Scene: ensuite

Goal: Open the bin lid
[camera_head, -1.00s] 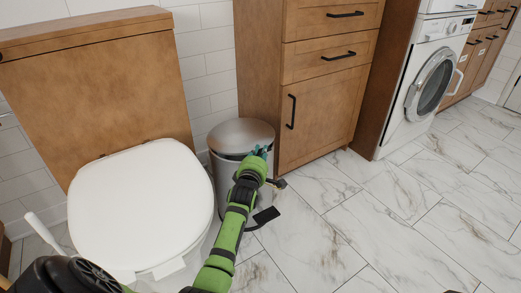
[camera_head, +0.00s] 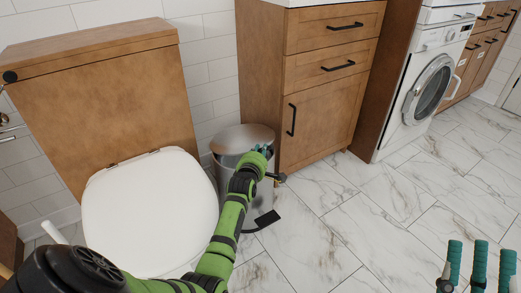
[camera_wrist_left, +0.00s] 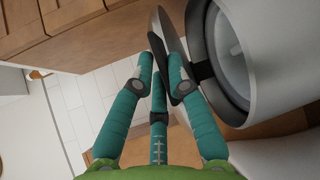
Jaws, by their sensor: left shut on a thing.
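The silver bin (camera_head: 228,178) stands on the floor between the toilet and the wooden cabinet, with a black pedal (camera_head: 267,219) at its foot. Its round metal lid (camera_head: 240,138) is at the top. In the left wrist view the lid (camera_wrist_left: 172,42) shows nearly edge-on, partly apart from the rim of the bin (camera_wrist_left: 288,75), and part of the bin's inside shows. My left gripper (camera_head: 262,153) is shut on the lid's front edge; its teal fingers (camera_wrist_left: 160,90) close around it. My right gripper (camera_head: 480,265) is at the lower right, empty, with fingers spread.
The toilet (camera_head: 150,210) stands close on the left of the bin. The wooden cabinet (camera_head: 320,110) is close on its right. A washing machine (camera_head: 420,95) is farther right. The marble floor (camera_head: 360,220) in front of the cabinet is clear.

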